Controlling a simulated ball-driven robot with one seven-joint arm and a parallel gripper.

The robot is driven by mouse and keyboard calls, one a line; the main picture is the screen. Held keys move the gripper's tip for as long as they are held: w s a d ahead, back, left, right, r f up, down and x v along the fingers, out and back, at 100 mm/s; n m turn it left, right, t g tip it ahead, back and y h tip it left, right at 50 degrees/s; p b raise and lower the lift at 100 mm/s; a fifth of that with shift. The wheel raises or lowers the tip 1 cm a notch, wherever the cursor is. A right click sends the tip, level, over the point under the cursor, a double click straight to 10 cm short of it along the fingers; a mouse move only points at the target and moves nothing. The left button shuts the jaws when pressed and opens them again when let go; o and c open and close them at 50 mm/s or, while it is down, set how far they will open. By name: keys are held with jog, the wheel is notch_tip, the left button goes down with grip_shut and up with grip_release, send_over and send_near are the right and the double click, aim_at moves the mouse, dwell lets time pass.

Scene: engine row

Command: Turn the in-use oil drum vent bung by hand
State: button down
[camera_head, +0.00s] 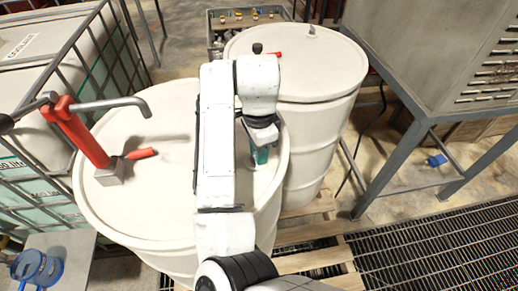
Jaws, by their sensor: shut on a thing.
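The near white drum (142,205) has a red hand pump (82,138) with a grey spout standing on the left of its lid. My arm reaches across the middle of this lid. My gripper (261,160) points down at the right part of the lid, close to the rim. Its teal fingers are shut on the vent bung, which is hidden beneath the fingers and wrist. A second white drum (325,105) stands behind and to the right, with a small grey fitting (312,31) on its lid.
A caged tank (40,60) is at the left, with a blue jug (35,268) in front of it. A grey cabinet on a metal stand (435,50) is at the right. A crate of small parts (222,22) is behind the drums. Floor grating (430,240) lies at lower right.

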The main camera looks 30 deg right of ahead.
jog(key=n, duration=0.6)
jog(key=shift+w+f+n, duration=0.1)
jog(key=shift+f+n, duration=0.1)
jog(key=shift+n, duration=0.1)
jog(key=n, duration=0.6)
jog(key=shift+w+a, duration=0.1)
jog(key=n, duration=0.5)
jog(key=shift+a+n, duration=0.1)
jog(key=shift+n, duration=0.3)
jog(key=n, duration=0.6)
jog(key=shift+a, duration=0.15)
jog(key=n, duration=0.6)
jog(key=shift+a+n, duration=0.1)
jog(key=shift+n, duration=0.2)
jog(key=n, duration=0.5)
jog(key=shift+s, duration=0.25)
jog(key=n, duration=0.6)
jog(key=shift+s+n, duration=0.15)
jog(key=shift+n, duration=0.25)
jog(key=n, duration=0.5)
jog(key=shift+n, duration=0.3)
